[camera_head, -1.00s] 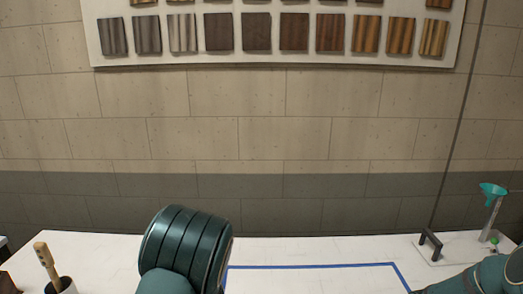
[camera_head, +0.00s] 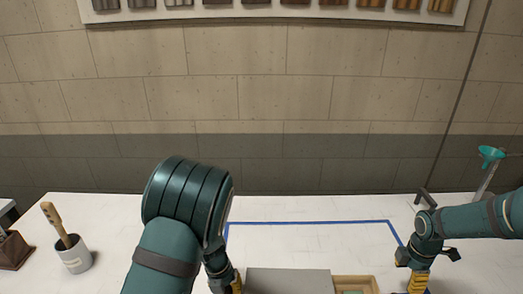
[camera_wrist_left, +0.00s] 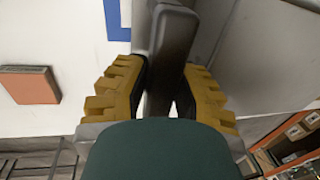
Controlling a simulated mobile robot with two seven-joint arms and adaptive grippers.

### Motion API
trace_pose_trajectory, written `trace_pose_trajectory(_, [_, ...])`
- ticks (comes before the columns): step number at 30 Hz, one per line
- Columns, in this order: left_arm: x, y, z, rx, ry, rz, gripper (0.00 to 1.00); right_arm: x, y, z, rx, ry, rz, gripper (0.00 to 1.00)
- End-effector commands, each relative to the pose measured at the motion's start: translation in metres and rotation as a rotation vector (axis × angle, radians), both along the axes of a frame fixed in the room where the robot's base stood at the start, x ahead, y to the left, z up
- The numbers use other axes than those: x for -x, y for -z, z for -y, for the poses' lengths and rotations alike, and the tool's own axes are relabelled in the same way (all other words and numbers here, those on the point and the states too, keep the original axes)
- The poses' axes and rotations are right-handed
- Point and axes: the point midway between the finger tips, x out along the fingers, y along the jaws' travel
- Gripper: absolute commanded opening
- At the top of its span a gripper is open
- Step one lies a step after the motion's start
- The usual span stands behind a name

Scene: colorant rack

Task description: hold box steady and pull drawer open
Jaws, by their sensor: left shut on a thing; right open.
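A grey box (camera_head: 290,279) stands at the bottom edge of the head view, with only its upper part in frame. A light wooden drawer (camera_head: 368,283) sticks out of its right side, its open top partly showing. My left gripper (camera_head: 229,284) is at the box's left side. In the left wrist view, my left gripper's yellow fingers (camera_wrist_left: 165,100) are shut on an upright grey bar-like part (camera_wrist_left: 172,60) beside the box (camera_wrist_left: 275,60). My right gripper (camera_head: 417,285) points down, open, right of the drawer and apart from it; its fingertips are cut off by the frame.
Blue tape (camera_head: 310,222) marks an area on the white table (camera_head: 120,215). A stand with a teal funnel (camera_head: 491,154) is at back right. The taped area behind the box looks clear.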

Motion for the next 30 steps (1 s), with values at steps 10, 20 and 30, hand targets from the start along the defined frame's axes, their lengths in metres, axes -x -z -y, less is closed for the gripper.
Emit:
trace_pose_trajectory(10, [0.0, 0.0, 0.0, 0.001, 0.0, 0.0, 0.56, 0.0, 0.0, 0.0, 0.0, 0.0, 0.0, 0.6])
trace_pose_trajectory(20, [-0.001, -0.019, -0.002, 0.001, 0.0, 0.003, 0.56, 0.0, 0.0, 0.0, 0.0, 0.001, 0.0, 0.6])
trace_pose_trajectory(30, [-0.001, -0.086, -0.014, 0.001, 0.002, 0.004, 0.56, 0.0, 0.0, 0.0, 0.0, 0.001, 0.0, 0.6])
